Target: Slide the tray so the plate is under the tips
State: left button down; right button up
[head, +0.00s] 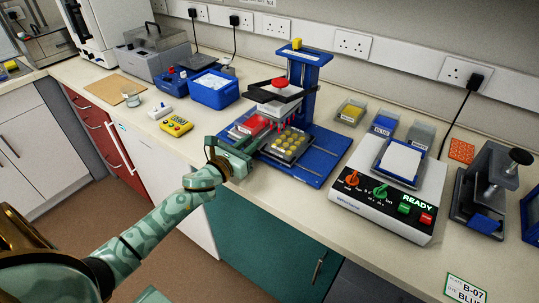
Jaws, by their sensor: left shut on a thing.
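The blue pipetting stand (312,75) carries a head with a row of small red tips (276,107) below it. A plate with several yellow round wells (287,146) sits on the tray on the stand's blue base (320,165), in front and to the right of the tips. A red block (252,125) lies to its left, partly under the head. My left gripper (248,147) is shut at the tray's front left edge; its jaws hide the grasped part. My right gripper is not in view.
The bench front edge runs below the gripper.

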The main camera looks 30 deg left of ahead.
pick_arm(q)
jog(key=a, duration=0.3)
jog(key=shift+w+a+f+b, duration=0.1)
jog(key=shift+a+f+b, duration=0.1)
jog(key=shift+b, duration=0.2)
jog(key=shift+a+r, duration=0.1)
jog(key=shift+a, duration=0.15)
jog(key=shift+r, duration=0.15)
jog(key=c, duration=1.6)
grip_release()
jog(key=o, duration=0.3)
jog(key=shift+a, duration=0.2)
jog(key=shift+d, duration=0.1)
